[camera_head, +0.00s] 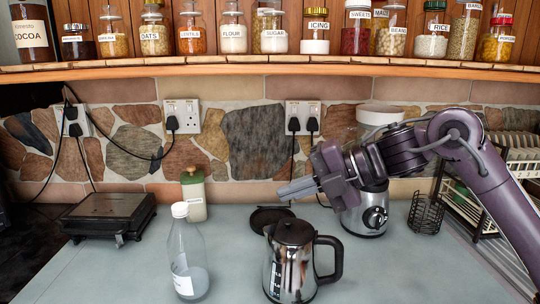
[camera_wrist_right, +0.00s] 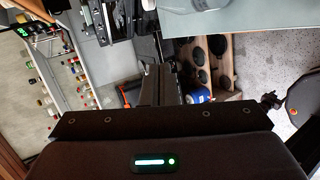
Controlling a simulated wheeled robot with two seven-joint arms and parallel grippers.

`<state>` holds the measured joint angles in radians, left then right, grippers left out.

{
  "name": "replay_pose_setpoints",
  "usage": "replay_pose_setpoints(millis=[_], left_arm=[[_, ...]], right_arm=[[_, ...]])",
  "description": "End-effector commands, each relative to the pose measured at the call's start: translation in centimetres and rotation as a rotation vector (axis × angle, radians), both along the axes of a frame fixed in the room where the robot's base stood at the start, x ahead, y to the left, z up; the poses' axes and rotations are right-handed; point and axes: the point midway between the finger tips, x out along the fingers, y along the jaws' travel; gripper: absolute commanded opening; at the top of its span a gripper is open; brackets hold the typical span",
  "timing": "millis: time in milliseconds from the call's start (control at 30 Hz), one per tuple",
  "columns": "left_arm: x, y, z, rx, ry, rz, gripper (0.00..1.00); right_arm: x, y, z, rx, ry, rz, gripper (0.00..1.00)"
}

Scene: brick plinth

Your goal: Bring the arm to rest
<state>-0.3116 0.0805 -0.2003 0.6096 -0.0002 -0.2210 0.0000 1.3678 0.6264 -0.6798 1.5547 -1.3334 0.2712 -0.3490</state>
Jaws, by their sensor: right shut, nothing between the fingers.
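My right arm comes in from the right in the head view. My right gripper (camera_head: 297,189) is shut and empty, pointing left above the counter (camera_head: 120,270). It hangs in front of the stone wall, behind and above the steel kettle (camera_head: 291,262), apart from it as far as I can tell. In the right wrist view the shut fingers (camera_wrist_right: 158,84) show at the middle, with nothing between them. My left gripper is not in view.
A clear bottle (camera_head: 187,258), a green-topped jar (camera_head: 193,195), a black grill (camera_head: 110,216), a blender base (camera_head: 366,212) and a wire basket (camera_head: 425,213) stand on the counter. A jar shelf (camera_head: 270,69) runs above. The counter's front left is clear.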

Motion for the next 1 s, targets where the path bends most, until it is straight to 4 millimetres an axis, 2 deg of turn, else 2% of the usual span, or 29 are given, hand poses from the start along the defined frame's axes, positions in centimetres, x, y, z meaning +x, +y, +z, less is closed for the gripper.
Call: replay_pose_setpoints(millis=[33,133,367,567,767,867,1000], left_arm=[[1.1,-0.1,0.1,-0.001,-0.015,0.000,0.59],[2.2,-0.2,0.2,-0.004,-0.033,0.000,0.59],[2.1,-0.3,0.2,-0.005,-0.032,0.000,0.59],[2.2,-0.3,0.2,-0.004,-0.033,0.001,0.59],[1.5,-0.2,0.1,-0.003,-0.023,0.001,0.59],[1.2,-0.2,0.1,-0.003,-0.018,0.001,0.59],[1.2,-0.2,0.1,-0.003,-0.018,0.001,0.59]], right_arm=[[0.0,0.0,0.0,0.000,0.000,0.000,0.00],[0.2,0.5,-0.8,0.008,0.002,-0.010,0.00],[0.7,2.0,-2.9,0.038,0.003,-0.054,0.00],[1.2,3.8,-5.5,0.089,0.015,-0.125,0.00],[1.5,5.6,-8.8,0.177,0.056,-0.253,0.00],[1.5,6.3,-11.1,0.246,0.106,-0.367,0.00],[1.2,5.7,-14.7,0.364,0.228,-0.604,0.00]])
